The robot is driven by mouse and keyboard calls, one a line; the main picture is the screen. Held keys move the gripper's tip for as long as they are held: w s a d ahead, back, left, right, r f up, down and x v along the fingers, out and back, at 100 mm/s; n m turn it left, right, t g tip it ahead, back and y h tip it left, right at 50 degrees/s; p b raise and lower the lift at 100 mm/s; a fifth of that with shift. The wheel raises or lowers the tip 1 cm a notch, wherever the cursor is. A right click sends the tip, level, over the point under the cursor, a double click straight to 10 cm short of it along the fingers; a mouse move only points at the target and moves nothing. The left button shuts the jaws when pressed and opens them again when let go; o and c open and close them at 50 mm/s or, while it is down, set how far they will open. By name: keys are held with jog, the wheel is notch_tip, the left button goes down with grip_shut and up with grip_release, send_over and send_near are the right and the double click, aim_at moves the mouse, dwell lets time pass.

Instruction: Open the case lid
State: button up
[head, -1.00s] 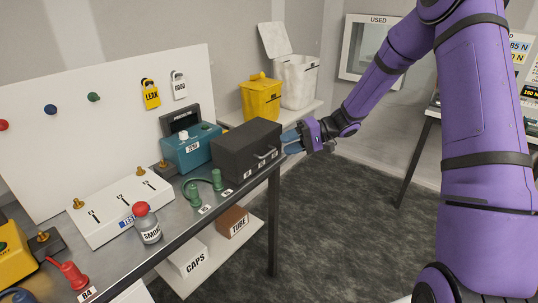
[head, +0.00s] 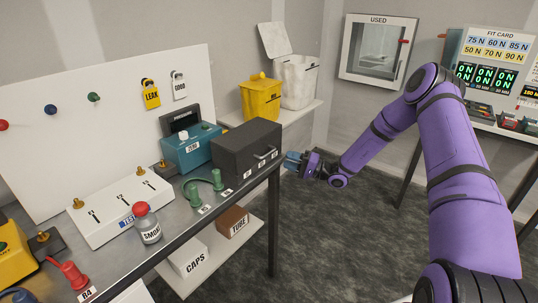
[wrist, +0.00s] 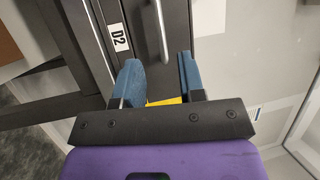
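A dark grey box (head: 247,148) sits at the right end of the bench, closed on top, with a bar handle (head: 265,154) on its front; I take it for the case, though no lid seam is clear. My gripper (head: 290,160) is just right of the box, past the bench end. In the wrist view my gripper (wrist: 158,78) has its two blue fingers apart with nothing held. I cannot tell whether a finger touches the box.
A teal gauge box (head: 188,150) stands left of the dark box, and a green bent part (head: 204,184) lies in front. A yellow bin (head: 260,98) and a white bin (head: 298,82) stand on a shelf behind. The floor right of the bench is clear.

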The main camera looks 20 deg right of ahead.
aim_at(269, 153)
jog(key=x, duration=0.8)
jog(key=shift+w+a, duration=0.1)
jog(key=shift+a, duration=0.05)
jog(key=shift+c, duration=0.3)
grip_shut()
